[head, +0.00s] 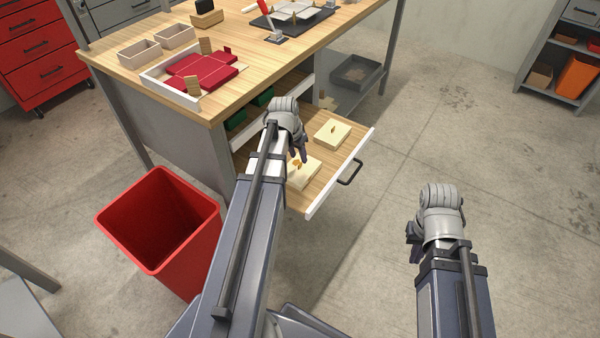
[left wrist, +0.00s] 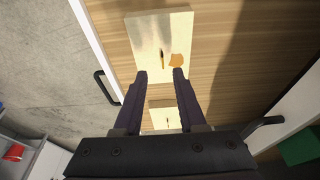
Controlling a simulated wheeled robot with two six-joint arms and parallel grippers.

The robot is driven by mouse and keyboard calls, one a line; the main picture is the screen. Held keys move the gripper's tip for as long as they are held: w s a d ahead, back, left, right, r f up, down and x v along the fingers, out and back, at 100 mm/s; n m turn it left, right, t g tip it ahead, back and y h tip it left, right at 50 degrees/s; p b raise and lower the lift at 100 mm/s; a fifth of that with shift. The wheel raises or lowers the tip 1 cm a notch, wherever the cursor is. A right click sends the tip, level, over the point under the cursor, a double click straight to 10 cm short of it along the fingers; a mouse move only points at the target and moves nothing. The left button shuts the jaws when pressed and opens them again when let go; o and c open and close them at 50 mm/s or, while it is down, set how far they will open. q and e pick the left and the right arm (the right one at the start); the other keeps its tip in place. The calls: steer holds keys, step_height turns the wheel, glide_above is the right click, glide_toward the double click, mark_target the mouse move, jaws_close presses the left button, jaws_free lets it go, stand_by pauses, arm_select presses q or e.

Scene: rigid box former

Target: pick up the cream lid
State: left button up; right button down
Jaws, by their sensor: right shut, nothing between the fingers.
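Two cream lids lie flat in the open drawer, each with a small knob. The nearer lid (head: 306,173) is partly hidden by my left gripper (head: 298,158) and has an orange patch near its edge. It also shows at the top of the left wrist view (left wrist: 148,35), just beyond the fingertips. The farther lid (head: 328,137) lies deeper along the drawer, and part of it shows between the fingers in the left wrist view (left wrist: 164,118). My left gripper (left wrist: 160,72) is open and empty above the drawer. My right gripper (head: 412,238) is shut and empty over the floor, away from the lids.
The drawer's white front (head: 340,174) has a dark handle (head: 350,171). A red bin (head: 159,220) stands left of the drawer. On the workbench are a white tray with red pieces (head: 200,73), small boxes (head: 140,54) and a dark fixture (head: 293,17).

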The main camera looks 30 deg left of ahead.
mark_target(299, 162)
arm_select(q)
steer(key=shift+f, duration=0.15)
steer(key=b+x, duration=0.5)
steer(key=shift+a, duration=0.25)
jaws_close()
stand_by(1.3)
